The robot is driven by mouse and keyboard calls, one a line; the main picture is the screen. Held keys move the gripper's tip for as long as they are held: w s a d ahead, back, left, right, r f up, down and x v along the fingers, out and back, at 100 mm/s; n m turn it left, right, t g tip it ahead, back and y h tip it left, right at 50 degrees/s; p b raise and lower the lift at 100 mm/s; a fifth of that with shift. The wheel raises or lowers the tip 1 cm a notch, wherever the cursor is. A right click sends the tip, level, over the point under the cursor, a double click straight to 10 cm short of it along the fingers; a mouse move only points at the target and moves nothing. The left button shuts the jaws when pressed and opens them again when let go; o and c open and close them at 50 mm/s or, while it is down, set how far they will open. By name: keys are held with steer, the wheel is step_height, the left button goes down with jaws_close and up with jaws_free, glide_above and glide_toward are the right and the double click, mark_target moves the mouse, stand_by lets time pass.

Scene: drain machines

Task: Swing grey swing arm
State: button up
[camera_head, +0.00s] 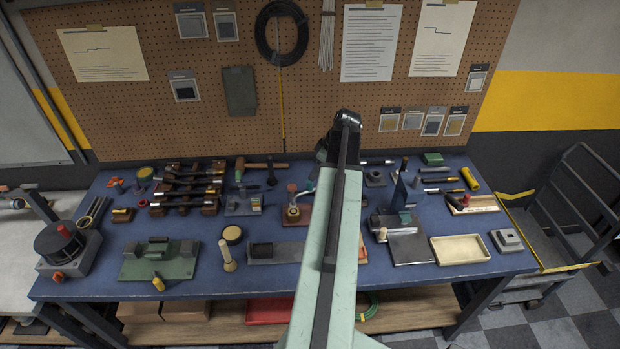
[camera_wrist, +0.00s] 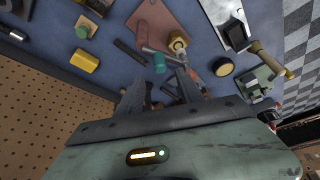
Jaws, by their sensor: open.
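In the wrist view, a thin grey bar (camera_wrist: 156,51) lies beside a brass-coloured round part (camera_wrist: 178,42) on a reddish-brown plate (camera_wrist: 154,22); it looks like the grey swing arm, but I cannot be sure. A teal knob (camera_wrist: 159,64) is close to the bar. In the head view, this reddish plate (camera_head: 291,222) is on the bench just left of my arm, which partly hides it. My gripper (camera_wrist: 160,88) is open, its dark fingers apart, with the teal knob just ahead of them in the picture. I see nothing held. In the head view the fingertips are hidden.
The blue bench (camera_head: 200,280) is crowded. A green fixture (camera_head: 157,262), a grey plate (camera_head: 285,251) and a wooden peg (camera_head: 227,257) stand left of my arm. A cream tray (camera_head: 460,250) is on the right. The pegboard (camera_head: 190,120) closes off the back.

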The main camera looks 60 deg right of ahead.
mark_target(309, 182)
steer(key=b+x, duration=0.7)
steer(key=x, duration=0.1)
steer(key=shift+b, duration=0.3)
steer(key=shift+r, duration=0.1)
jaws_close()
stand_by(0.9)
